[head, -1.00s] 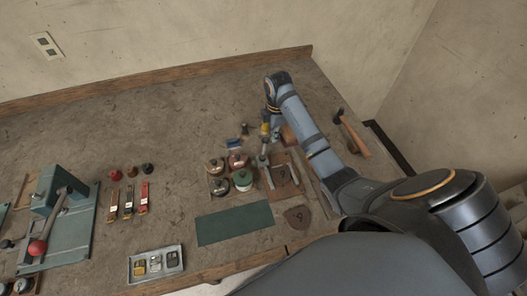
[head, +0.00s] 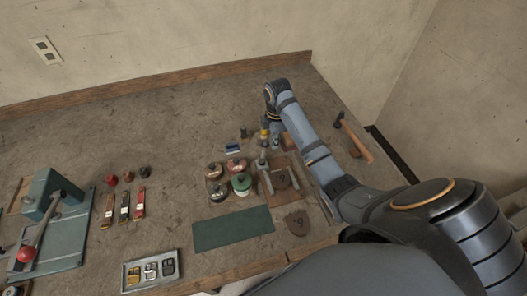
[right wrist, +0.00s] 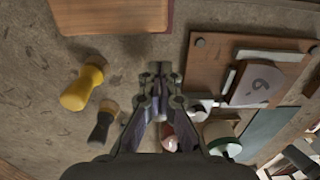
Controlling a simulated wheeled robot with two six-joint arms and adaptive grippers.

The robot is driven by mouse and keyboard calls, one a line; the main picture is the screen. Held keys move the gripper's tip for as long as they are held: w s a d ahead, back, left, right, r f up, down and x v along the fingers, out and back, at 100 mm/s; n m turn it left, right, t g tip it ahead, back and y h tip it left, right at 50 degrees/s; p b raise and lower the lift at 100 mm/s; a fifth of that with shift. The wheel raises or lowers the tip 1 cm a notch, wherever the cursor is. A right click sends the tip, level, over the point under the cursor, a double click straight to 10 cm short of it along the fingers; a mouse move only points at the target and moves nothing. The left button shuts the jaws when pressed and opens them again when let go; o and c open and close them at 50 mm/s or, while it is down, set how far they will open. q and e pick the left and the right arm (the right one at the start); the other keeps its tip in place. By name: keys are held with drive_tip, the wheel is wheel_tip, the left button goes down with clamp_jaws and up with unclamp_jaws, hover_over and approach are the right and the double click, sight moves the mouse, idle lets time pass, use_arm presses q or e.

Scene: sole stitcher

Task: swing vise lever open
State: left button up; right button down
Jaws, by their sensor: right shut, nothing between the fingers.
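The sole vise is a brown board (head: 284,188) with two pale grey bars beside a sole piece (head: 281,178) marked with a digit. A small grey rounded part (right wrist: 198,109), seemingly the lever's knob, shows at the board's near corner in the right wrist view. My right gripper (right wrist: 161,92) is shut and empty, just beside that corner and above the table. Whether it touches the lever cannot be told. In the head view the right gripper (head: 263,150) is small, behind the board. My left gripper is not in view.
Several jars (head: 241,184) stand left of the board, with a green mat (head: 233,228) in front. A yellow-handled tool (right wrist: 82,88) and a dark one (right wrist: 103,122) lie close by. A hammer (head: 354,138) lies to the right. A green press (head: 57,225) stands at the far left.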

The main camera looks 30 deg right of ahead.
sight(263, 152)
idle(0.6)
drive_tip(key=shift+w+a, duration=0.35)
drive_tip(key=shift+a, duration=0.3)
drive_tip(key=shift+w+a, duration=0.3)
drive_tip(key=shift+a, duration=0.3)
drive_tip(key=shift+p, duration=0.3)
drive_tip(key=shift+w+a+p, duration=0.15)
drive_tip(key=shift+a+p, duration=0.1)
drive_tip(key=shift+a, duration=0.45)
drive_tip(key=shift+w+a+p, duration=0.1)
drive_tip(key=shift+a+p, duration=0.1)
drive_tip(key=shift+a, duration=0.55)
drive_tip(key=shift+s+a+r+p, duration=0.1)
drive_tip(key=shift+s+a+p, duration=0.1)
drive_tip(key=shift+a+p, duration=0.8)
